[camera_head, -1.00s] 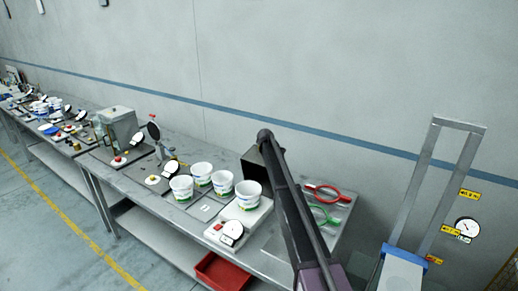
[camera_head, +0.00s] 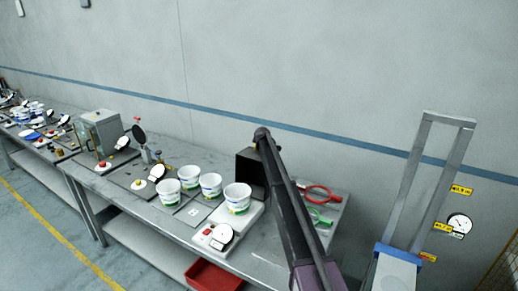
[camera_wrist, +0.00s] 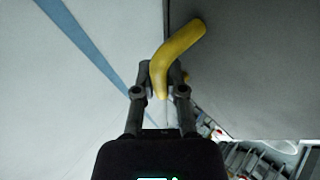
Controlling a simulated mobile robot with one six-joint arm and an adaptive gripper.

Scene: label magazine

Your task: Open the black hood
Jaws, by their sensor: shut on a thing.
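The black hood (camera_head: 249,170) stands on the bench behind the white cups, partly hidden by my arm in the head view. In the wrist view a large dark grey surface (camera_wrist: 245,60), which looks like the hood's side, fills the upper right. A curved yellow handle (camera_wrist: 180,42) stands out beside it. My gripper (camera_wrist: 162,88) is shut on the yellow handle, with one finger on each side of it. In the head view my gripper is hidden behind my arm, and a small yellow bit shows at the hood's top. I cannot tell how far the hood is raised.
Several white cups (camera_head: 237,197) stand left of the hood. Red-handled (camera_head: 321,193) and green-handled tools lie to its right. A red bin (camera_head: 213,275) is below. A grey frame (camera_head: 430,180) stands at the right.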

